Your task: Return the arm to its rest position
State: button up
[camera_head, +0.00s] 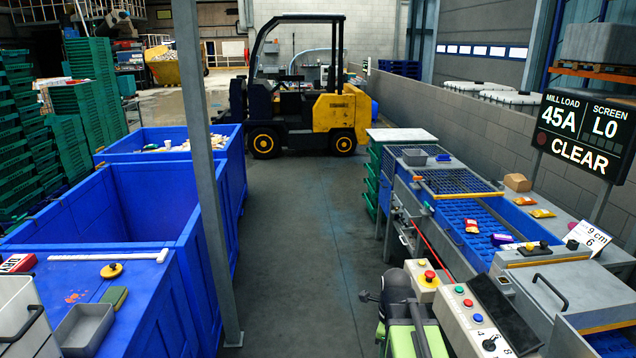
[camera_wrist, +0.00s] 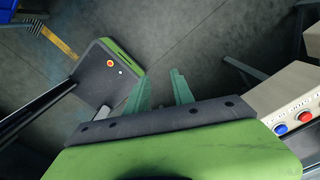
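My gripper (camera_wrist: 161,88) shows in the wrist view as two pale green fingers standing apart. Only bare grey floor shows between and beyond them, so it is open and empty. My arm (camera_head: 412,338), green and dark grey, shows at the bottom of the head view. It stands folded close to the left side of the control panel (camera_head: 478,318). I cannot make out the fingertips in the head view. In the wrist view, the red and blue buttons of the panel (camera_wrist: 292,121) are at the right, apart from the fingers.
Blue bins (camera_head: 130,205) stand at the left behind a grey post (camera_head: 207,180). A conveyor line (camera_head: 470,225) with several small packets is at the right. A sign (camera_head: 585,133) reads CLEAR. A yellow forklift (camera_head: 335,110) stands at the back. The floor aisle (camera_head: 305,240) is clear.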

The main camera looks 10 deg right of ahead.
jog(key=s+a+n, duration=0.1)
jog(key=a+n, duration=0.3)
jog(key=n, duration=0.8)
jog(key=s+a+n, duration=0.1)
jog(key=a+n, duration=0.2)
jog(key=n, duration=0.8)
jog(key=shift+a+f+n, duration=0.35)
jog(key=shift+n, duration=0.05)
